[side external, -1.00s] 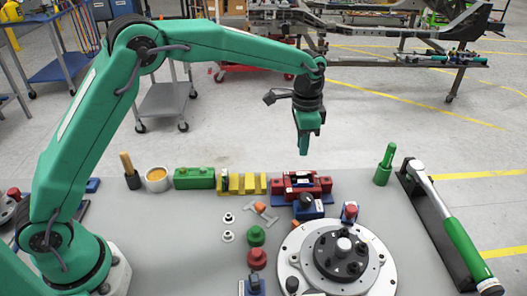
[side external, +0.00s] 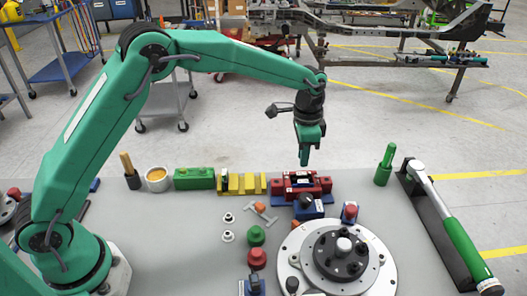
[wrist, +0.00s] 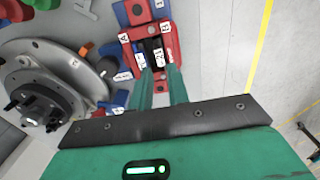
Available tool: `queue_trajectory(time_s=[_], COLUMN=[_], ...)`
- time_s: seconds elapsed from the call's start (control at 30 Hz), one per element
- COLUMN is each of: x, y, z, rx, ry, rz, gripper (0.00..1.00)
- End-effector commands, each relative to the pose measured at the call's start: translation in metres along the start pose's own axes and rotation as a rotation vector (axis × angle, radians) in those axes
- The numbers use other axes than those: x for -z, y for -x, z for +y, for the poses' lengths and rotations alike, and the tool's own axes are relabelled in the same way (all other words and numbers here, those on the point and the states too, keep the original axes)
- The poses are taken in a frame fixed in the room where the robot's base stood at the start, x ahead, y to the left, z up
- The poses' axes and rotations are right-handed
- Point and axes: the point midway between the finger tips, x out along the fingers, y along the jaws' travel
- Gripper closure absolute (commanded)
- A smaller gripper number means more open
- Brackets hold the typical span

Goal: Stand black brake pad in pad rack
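A red fixture (side external: 322,184) with white labels stands at the back middle of the table, and the wrist view shows it from above (wrist: 137,13). A narrow black brake pad (wrist: 152,45) appears upright in its central slot, partly hidden by my fingers. A yellow slotted pad rack (side external: 250,184) stands just left of the red fixture, with a dark upright piece (side external: 224,180) at its left end. The rack does not show in the wrist view. My gripper (side external: 304,163) points down just above the red fixture. Its two fingers (wrist: 160,72) are apart, with nothing visibly held between them.
A green block (side external: 194,179) and an orange-filled cup (side external: 158,179) stand left of the rack. A round grey hub fixture (side external: 290,262) is in front. A green peg (side external: 384,166) and a torque wrench (side external: 445,215) are at the right. Blue blocks (side external: 312,209) sit before the red fixture.

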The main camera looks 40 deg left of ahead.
Motion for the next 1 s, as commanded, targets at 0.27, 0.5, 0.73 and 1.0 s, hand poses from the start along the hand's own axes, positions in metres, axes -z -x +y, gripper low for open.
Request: queue_trajectory(time_s=[0.27, 0.5, 0.73, 1.0], x=[0.0, 0.0, 0.0, 0.0], y=[-0.021, -0.037, -0.047, -0.051], z=[0.0, 0.0, 0.0, 0.0], rx=[-0.001, -0.001, 0.0, 0.0], ry=[0.0, 0.0, 0.0, 0.0], rz=[-0.001, -0.001, -0.001, 0.0], gripper=[0.83, 0.83, 0.83, 0.83])
